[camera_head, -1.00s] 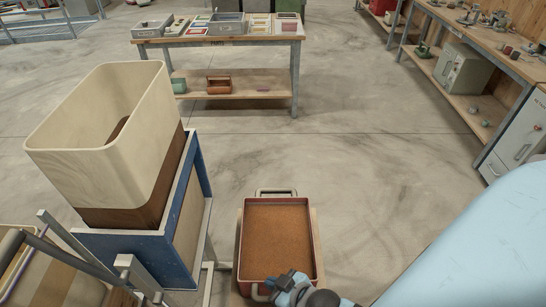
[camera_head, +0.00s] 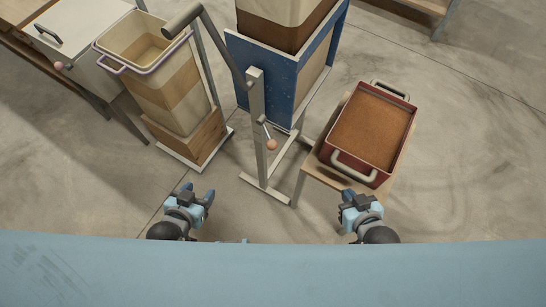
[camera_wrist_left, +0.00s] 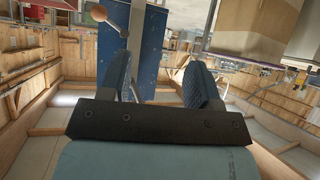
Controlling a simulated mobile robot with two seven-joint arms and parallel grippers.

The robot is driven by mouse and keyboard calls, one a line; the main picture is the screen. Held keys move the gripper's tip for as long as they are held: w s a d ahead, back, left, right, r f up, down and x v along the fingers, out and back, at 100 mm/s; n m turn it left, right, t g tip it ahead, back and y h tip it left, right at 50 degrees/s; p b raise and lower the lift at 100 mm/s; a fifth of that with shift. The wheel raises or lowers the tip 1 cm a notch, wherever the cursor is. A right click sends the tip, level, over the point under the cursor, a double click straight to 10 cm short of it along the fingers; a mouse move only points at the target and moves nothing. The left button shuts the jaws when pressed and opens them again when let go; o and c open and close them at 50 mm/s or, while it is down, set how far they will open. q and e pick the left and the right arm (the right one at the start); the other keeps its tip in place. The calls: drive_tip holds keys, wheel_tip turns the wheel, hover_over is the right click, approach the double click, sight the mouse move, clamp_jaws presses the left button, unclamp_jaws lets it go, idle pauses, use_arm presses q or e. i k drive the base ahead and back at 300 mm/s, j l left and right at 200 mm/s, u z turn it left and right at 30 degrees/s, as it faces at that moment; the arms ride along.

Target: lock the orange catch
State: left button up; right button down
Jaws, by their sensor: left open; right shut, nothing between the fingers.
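A short lever with an orange-pink ball knob (camera_head: 271,144) hangs on the grey upright post (camera_head: 257,125); it looks like the orange catch. A similar ball on a rod (camera_wrist_left: 98,12) shows at the upper left of the left wrist view. My left gripper (camera_head: 198,192) is open and empty, below and left of the post in the head view, apart from the knob. Its two spread fingers show in the left wrist view (camera_wrist_left: 158,78). My right gripper (camera_head: 350,196) is shut and empty, just below the red tray's front handle. How the catch engages is too small to tell.
A blue-panelled stand (camera_head: 257,78) carries a large wooden hopper behind the post. A red tray (camera_head: 342,158) of brown feed sits on a low stand at right. A layered bin (camera_head: 158,92) with a lilac rim stands left. Another knob (camera_head: 59,66) hangs by a white box. Floor between is clear.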

sight(271, 144)
drive_tip(key=k+j+z, duration=0.25)
drive_tip(key=j+z, duration=0.25)
drive_tip(key=k+j+z, duration=0.2)
drive_tip(key=z, duration=0.25)
drive_tip(key=k+j+z, duration=0.2)
drive_tip(key=k+z, duration=0.3)
drive_tip(key=i, duration=0.1)
